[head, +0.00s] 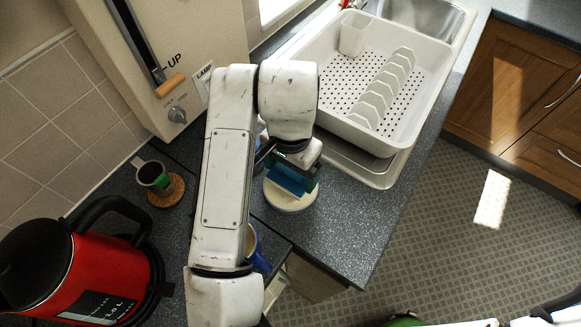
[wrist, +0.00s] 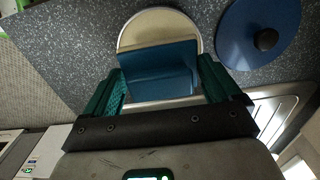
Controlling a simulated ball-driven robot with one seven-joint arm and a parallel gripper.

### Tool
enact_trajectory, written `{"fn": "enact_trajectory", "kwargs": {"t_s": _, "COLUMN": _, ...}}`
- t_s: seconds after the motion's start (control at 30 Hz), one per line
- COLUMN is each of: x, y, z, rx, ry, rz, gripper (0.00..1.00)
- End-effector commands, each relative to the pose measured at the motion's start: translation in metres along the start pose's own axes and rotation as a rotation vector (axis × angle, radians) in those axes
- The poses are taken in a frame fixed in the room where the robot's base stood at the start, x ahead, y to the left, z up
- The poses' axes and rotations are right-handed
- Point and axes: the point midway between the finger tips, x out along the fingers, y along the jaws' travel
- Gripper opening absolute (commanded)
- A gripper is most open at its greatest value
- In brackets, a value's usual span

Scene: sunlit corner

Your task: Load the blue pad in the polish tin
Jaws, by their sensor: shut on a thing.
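The blue pad (wrist: 160,72) is a blue block between the two green fingers of my gripper (wrist: 160,88), which is shut on it. In the head view the pad (head: 288,181) shows below my gripper (head: 294,172). A round cream polish tin (wrist: 158,22) lies on the counter under the pad; its pale rim also shows in the head view (head: 290,205). The pad covers part of the tin. I cannot tell whether the pad touches it. A blue disc with a black knob (wrist: 250,22), perhaps a lid, lies beside the tin in the wrist view.
A dish rack (head: 385,75) stands by the sink at the upper right. A blue cup (head: 259,262) is partly hidden by my arm. Counter right of the tin is clear.

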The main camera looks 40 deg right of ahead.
Motion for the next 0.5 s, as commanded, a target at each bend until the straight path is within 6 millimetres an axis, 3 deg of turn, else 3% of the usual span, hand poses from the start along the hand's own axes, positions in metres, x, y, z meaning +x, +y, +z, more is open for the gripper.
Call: {"fn": "enact_trajectory", "kwargs": {"t_s": 0.5, "x": -0.041, "y": 0.000, "z": 0.000, "rx": 0.000, "ry": 0.001, "rz": 0.000, "gripper": 0.66}}
